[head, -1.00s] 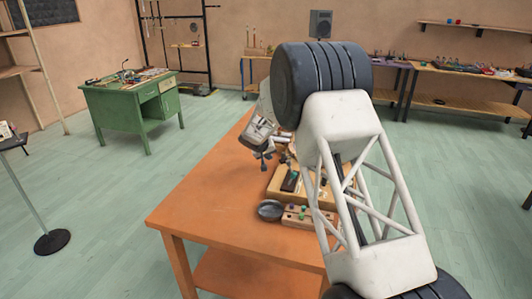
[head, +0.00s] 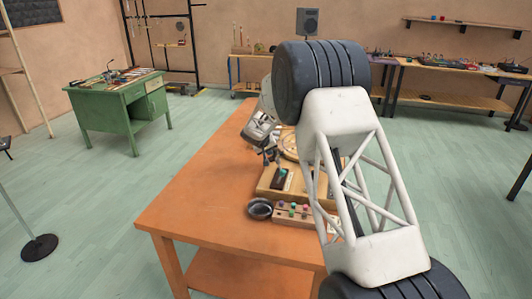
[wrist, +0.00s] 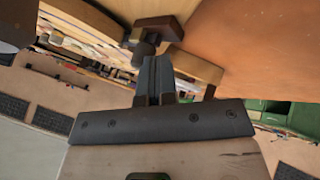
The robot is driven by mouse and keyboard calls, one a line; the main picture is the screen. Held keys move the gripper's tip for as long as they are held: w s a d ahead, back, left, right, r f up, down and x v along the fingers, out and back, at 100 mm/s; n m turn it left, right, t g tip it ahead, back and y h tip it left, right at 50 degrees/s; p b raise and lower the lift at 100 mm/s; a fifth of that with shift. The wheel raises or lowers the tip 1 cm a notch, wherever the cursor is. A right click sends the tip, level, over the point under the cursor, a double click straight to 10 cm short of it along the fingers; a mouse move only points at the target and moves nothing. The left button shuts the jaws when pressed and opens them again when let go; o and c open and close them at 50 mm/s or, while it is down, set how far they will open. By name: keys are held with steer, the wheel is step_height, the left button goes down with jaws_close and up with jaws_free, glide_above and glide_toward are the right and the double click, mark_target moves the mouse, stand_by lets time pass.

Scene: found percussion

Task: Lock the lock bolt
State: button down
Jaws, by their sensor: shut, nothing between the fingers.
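My gripper (head: 269,156) is shut and empty above the orange table, just behind a wooden board (head: 265,192). In the wrist view its two dark fingers (wrist: 154,76) are together. A dark knob (wrist: 144,47) sits just beyond the fingertips, beside a dark brown block (wrist: 160,27) on pale wood. It may be the lock bolt's handle; I cannot tell whether the fingers touch it. In the head view a dark block with a pale part (head: 281,178) stands on the board. My arm hides the board's right side, and the bolt's position is unclear.
A dark round bowl (head: 260,208) and a wooden strip with coloured knobs (head: 295,212) lie in front of the board. A round wooden piece (head: 289,143) is behind it. The orange table (head: 205,185) is bare on the left. A green desk (head: 115,112) stands farther away.

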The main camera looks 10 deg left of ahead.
steer(key=shift+w+d, duration=0.3)
steer(key=shift+a, duration=0.1)
steer(key=s+a+r, duration=0.5)
steer(key=s+r, duration=0.3)
stand_by(0.8)
stand_by(0.3)
